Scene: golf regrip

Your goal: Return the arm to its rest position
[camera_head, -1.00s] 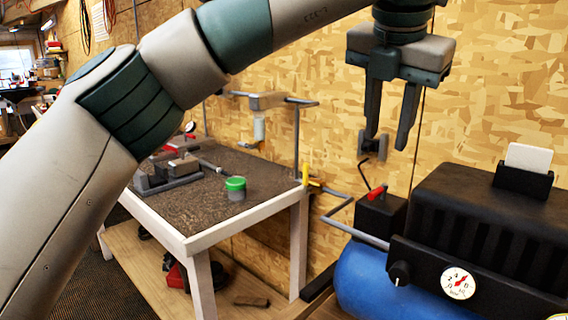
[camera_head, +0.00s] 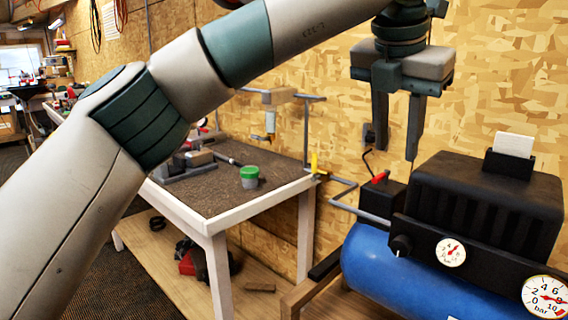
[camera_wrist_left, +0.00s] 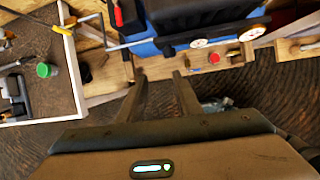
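My left arm crosses the head view from the lower left to the top. Its gripper (camera_head: 398,135) hangs with its fingers pointing down, in front of the wood-panel wall and above the compressor's left side. The two fingers are apart with nothing between them. In the left wrist view the gripper (camera_wrist_left: 160,84) also shows two separated, empty fingers, with the floor and a wooden bench edge beyond them. My right gripper is in neither view.
A workbench (camera_head: 255,204) with a white frame carries a green-lidded jar (camera_head: 249,177) and a vise (camera_head: 190,163). A black-topped compressor (camera_head: 480,205) with a blue tank (camera_head: 385,268) stands at the right. A bent grey rail (camera_head: 343,201) projects between them.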

